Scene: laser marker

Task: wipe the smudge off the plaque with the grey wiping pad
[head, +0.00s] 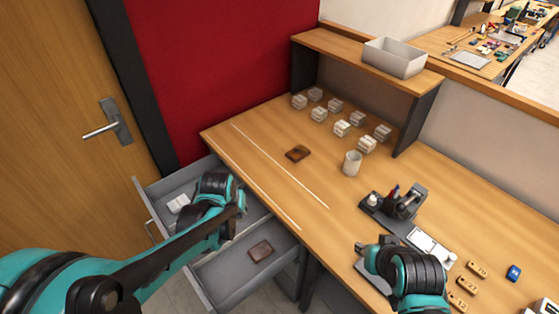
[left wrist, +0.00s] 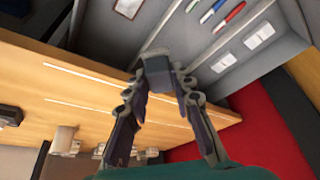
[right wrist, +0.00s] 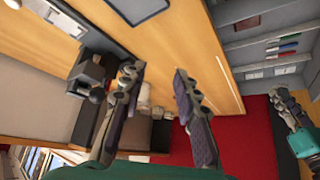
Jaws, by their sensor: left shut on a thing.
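A grey block, which looks like the wiping pad (left wrist: 155,66), is between the fingertips of my left gripper (left wrist: 157,80) in the left wrist view. In the head view my left gripper (head: 240,203) is above the open drawers, beside the table's left edge; the pad cannot be made out there. A small brown plaque-like piece (head: 297,153) lies on the table. Another brown piece (head: 261,250) lies in the nearer drawer. I cannot tell which one is the plaque, and no smudge can be made out. My right gripper (right wrist: 157,75) is open and empty, above the table's right part.
Two open drawers (head: 218,284) jut out at the table's left; pens (left wrist: 222,14) and white cards (left wrist: 258,36) lie inside. A white cup (head: 352,164), a dark marker machine (head: 405,203) and several pale blocks (head: 342,128) stand on the table. Its left part is mostly clear.

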